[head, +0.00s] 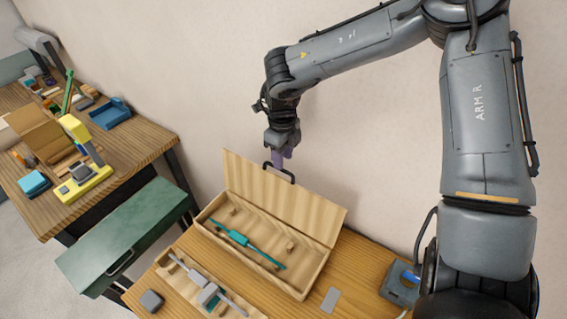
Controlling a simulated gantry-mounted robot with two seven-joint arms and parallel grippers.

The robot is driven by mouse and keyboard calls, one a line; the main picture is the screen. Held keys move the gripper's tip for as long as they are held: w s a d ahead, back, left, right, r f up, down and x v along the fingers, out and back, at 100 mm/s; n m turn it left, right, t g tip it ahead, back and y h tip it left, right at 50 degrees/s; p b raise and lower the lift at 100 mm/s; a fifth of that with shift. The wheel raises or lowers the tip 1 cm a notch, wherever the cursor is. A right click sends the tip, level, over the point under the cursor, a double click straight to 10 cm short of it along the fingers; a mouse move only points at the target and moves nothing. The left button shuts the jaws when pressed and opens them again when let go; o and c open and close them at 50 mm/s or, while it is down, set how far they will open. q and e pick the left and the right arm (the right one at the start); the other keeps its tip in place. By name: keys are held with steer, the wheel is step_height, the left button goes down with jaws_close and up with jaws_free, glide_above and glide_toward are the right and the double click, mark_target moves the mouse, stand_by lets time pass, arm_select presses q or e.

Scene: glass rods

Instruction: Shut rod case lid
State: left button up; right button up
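The wooden rod case (293,288) stands on the table near the bottom centre. A teal rod (262,254) lies inside the case on wooden supports. My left gripper is not in view.
A holder with a grey and teal rod (209,294) lies left of the case, beside a small grey block (151,301). A blue-grey device (402,285) stands at right. Another bench (150,143) holds a yellow device (84,165).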

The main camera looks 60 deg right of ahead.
steer(key=shift+f, duration=1.85)
jaws_close()
